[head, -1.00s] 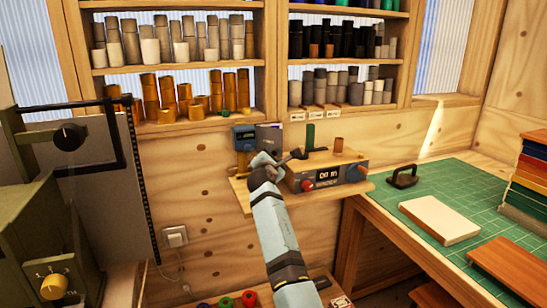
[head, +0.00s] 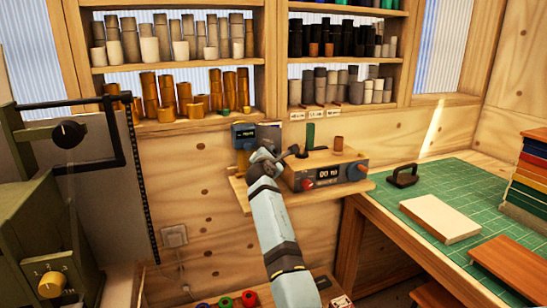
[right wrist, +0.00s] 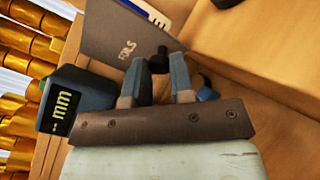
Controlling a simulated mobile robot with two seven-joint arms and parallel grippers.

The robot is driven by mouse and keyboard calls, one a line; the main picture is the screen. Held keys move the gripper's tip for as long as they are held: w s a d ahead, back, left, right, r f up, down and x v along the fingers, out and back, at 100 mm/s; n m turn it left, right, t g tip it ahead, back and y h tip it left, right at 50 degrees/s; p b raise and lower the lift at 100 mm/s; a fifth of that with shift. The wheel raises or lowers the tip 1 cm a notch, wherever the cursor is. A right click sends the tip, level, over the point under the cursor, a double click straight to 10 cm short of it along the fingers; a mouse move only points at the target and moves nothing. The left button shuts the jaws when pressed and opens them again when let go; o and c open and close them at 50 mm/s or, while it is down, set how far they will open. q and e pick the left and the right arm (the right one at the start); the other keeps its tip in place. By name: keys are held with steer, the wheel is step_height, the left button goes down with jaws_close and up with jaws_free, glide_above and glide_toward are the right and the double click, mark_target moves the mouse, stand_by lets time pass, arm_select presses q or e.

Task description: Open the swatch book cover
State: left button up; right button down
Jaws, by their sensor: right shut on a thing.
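The swatch book (head: 270,132) is a small dark grey upright panel on the wooden wall shelf, between the blue gauge and the control box. In the right wrist view its grey cover (right wrist: 125,38) carries faint lettering, with a white and blue edge behind it. My right gripper (head: 265,158) is in front of the book. In the right wrist view, its fingers (right wrist: 163,64) are closed around a small black knob (right wrist: 158,57) at the cover's lower edge. The fingers partly hide this knob. My left gripper is not in view.
A blue gauge (head: 244,132) stands close left of the gripper. A control box (head: 325,172) with red and blue knobs is close right. Foil rolls (head: 185,95) fill the shelves above. A green mat (head: 470,185) covers the right table.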

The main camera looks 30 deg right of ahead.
steer(key=shift+a+f+m+g+h+b, duration=0.1)
steer(key=shift+a+m+g+h+b, duration=0.5)
steer(key=shift+g, duration=0.2)
steer(key=c, duration=1)
jaws_free()
steer(key=shift+d, duration=0.1)
steer(key=v, duration=1.4)
steer(key=shift+d, duration=0.1)
